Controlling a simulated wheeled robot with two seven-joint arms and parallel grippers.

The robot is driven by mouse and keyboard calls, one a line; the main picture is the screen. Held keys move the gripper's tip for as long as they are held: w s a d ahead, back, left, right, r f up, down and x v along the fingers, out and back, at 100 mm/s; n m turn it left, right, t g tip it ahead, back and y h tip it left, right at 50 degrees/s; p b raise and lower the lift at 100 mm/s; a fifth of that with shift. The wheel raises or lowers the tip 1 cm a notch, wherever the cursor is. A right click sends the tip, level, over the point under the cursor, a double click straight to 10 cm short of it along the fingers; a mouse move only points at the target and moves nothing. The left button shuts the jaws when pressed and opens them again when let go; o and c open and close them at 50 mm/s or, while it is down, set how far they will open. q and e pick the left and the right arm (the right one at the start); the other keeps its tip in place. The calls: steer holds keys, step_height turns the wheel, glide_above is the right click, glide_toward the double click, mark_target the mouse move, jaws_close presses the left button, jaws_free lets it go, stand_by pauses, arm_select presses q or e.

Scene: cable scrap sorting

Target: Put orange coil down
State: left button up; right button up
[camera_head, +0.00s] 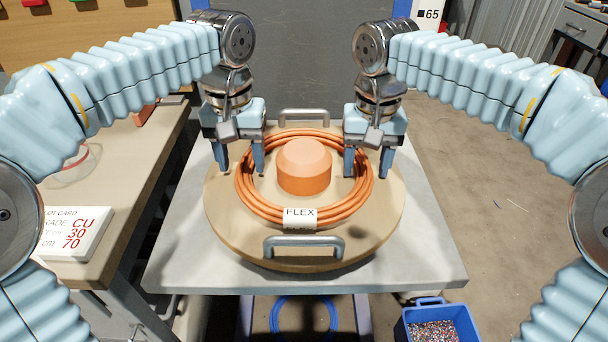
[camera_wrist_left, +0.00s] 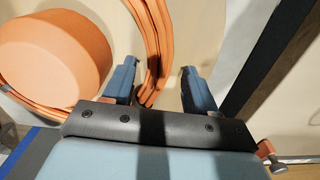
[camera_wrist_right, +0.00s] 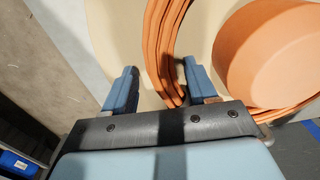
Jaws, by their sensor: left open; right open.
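The orange coil (camera_head: 256,207) lies flat on a round wooden board (camera_head: 222,225), around an orange hub (camera_head: 304,168). A white FLEX tag (camera_head: 300,217) is on its front. My left gripper (camera_head: 240,172) is open at the coil's left side, its fingers on either side of the strands; the coil (camera_wrist_left: 152,45) passes between the fingers in the left wrist view. My right gripper (camera_head: 366,174) is open at the coil's right side; the strands (camera_wrist_right: 163,45) also run between its fingers in the right wrist view. Finger contact with the board cannot be told.
The board has metal handles front (camera_head: 303,247) and back (camera_head: 304,115) and stands on a grey table (camera_head: 430,265). A bench with a lot card (camera_head: 75,233) is at left. A blue bin (camera_head: 435,325) of scrap and a blue coil (camera_head: 303,300) are below in front.

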steer(key=shift+r, duration=0.25)
arm_select(q)
step_height(320, 180, up, 12)
arm_select(e)
step_height(320, 180, up, 12)
steer(key=shift+f, duration=0.25)
stand_by(0.4)
